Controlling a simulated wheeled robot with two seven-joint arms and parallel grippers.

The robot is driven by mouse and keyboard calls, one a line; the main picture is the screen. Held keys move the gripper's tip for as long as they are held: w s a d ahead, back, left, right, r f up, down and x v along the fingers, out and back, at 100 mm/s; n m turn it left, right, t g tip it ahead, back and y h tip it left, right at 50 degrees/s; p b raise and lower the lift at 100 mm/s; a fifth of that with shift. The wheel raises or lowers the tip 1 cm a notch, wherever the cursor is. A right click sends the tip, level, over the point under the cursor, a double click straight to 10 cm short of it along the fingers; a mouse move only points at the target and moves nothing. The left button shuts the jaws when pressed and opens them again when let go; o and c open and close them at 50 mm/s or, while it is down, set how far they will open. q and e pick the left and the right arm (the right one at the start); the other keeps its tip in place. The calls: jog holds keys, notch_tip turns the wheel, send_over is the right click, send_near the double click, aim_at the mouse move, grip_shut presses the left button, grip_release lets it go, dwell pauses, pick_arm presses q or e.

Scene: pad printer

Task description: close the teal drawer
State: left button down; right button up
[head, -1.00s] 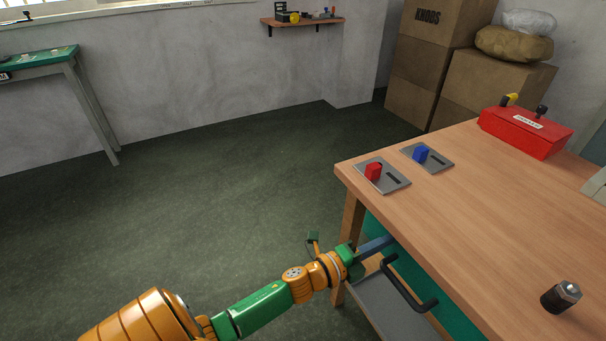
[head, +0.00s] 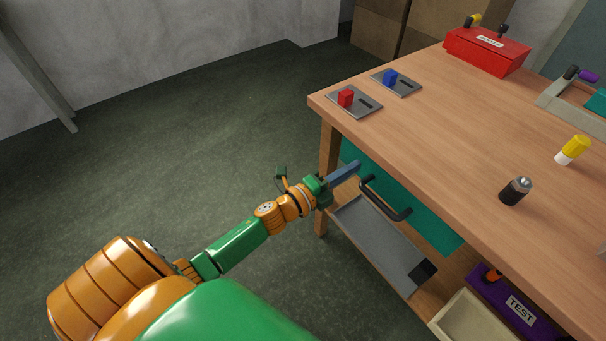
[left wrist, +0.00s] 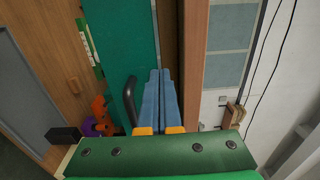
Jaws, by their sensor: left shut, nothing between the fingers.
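The teal drawer (head: 436,228) shows as a flat teal front below the table's edge, with a black bar handle (head: 388,203) standing out from it. I cannot tell how far it stands out from the table. My left gripper (head: 355,166) is shut and empty, its blue fingers pointing at the left part of the drawer front, just beyond the handle's left end. In the left wrist view the blue fingers (left wrist: 161,78) lie together, with the handle (left wrist: 129,100) beside them on the left and the teal front (left wrist: 118,45) ahead. Contact cannot be told. My right gripper is out of view.
The wooden table (head: 455,130) carries a red switch (head: 346,98), a blue switch (head: 390,77), a red box (head: 487,52) and a dark cylinder (head: 515,191). A grey shelf (head: 375,245) lies below the drawer. A purple TEST box (head: 515,305) is at lower right. The floor at left is clear.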

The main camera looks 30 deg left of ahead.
pick_arm(q)
jog(key=v, duration=1)
jog(key=s+a+f+n+g+y, duration=0.2)
jog(key=a+f+n+g+y, duration=0.15)
jog(key=f+n, duration=0.6)
jog(key=s+d+f+n+g+y, duration=0.1)
jog(key=s+f+n+g, duration=0.3)
jog(key=s+f, duration=0.65)
jog(key=s+f+n+g+y, duration=0.3)
jog(key=s+f, duration=0.4)
jog(key=f, duration=0.6)
jog(key=s+d+f+n+g+h, duration=0.1)
jog(key=s+f+g, duration=0.15)
jog(key=s, duration=0.25)
jog(key=s+d+f+n+g, duration=0.1)
jog(key=s+d+n+g, duration=0.1)
jog(key=s+g, duration=0.15)
notch_tip(320, 180, up, 16)
jog(key=s+p, duration=0.2)
jog(key=p, duration=1.5)
jog(key=shift+s+d+r, duration=0.2)
